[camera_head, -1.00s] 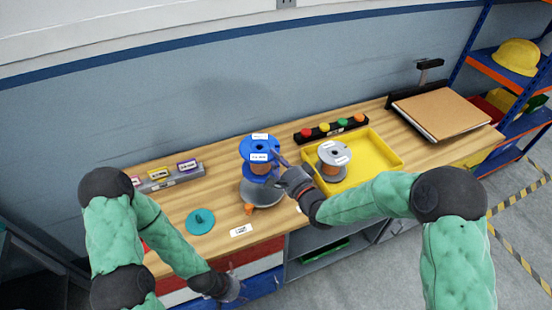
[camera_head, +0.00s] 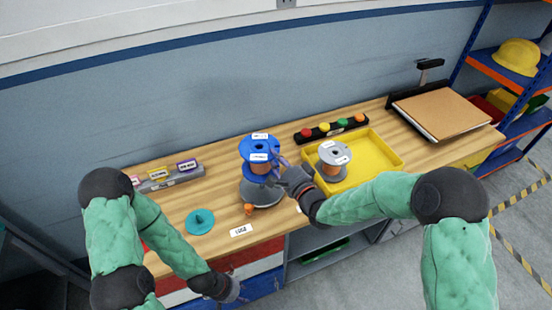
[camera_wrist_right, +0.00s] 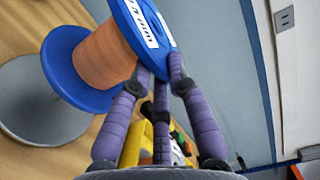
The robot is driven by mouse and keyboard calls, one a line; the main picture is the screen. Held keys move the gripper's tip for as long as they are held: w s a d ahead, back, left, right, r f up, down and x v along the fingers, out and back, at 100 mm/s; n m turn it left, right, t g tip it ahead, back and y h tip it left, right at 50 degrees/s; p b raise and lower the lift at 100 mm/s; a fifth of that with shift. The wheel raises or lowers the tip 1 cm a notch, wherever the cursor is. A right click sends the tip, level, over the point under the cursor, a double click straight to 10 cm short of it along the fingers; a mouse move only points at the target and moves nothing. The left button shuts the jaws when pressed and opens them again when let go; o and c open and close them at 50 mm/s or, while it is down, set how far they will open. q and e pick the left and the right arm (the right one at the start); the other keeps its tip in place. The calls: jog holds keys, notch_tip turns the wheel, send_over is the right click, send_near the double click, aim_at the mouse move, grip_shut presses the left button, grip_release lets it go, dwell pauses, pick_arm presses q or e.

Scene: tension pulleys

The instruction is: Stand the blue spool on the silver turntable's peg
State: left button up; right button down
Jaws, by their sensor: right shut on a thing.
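The blue spool (camera_head: 259,148), wound with orange-brown wire, stands upright above the silver turntable (camera_head: 265,195). In the right wrist view the spool (camera_wrist_right: 101,58) looks tilted by the camera angle, with the grey turntable disc (camera_wrist_right: 38,103) at the left. The peg is hidden, and I cannot tell whether the spool touches the turntable. My right gripper (camera_head: 278,166) is shut on the spool's rim from the right; its purple fingers (camera_wrist_right: 160,68) meet at the flange in the wrist view. My left gripper (camera_head: 238,296) hangs low before the bench's front; its jaws are too small to read.
A yellow tray (camera_head: 385,150) holding a grey spool (camera_head: 333,158) lies right of the turntable. A teal disc with a peg (camera_head: 200,222) lies left. A strip with coloured buttons (camera_head: 331,130) and a grey labelled block (camera_head: 168,178) stand behind. An orange knob (camera_head: 248,209) is at the turntable's front.

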jog(key=shift+f+b, duration=0.5)
jog(key=shift+b, duration=0.1)
jog(key=shift+f+b, duration=0.6)
jog(key=shift+f+b, duration=0.3)
jog(key=shift+f+b, duration=0.25)
jog(key=shift+b, duration=0.15)
dwell(0.5)
jog(key=shift+f+b, duration=0.35)
jog(key=shift+f+b, duration=0.85)
jog(key=shift+f, duration=0.05)
dwell(0.4)
jog(key=shift+f+b, duration=0.4)
jog(key=shift+b, duration=0.15)
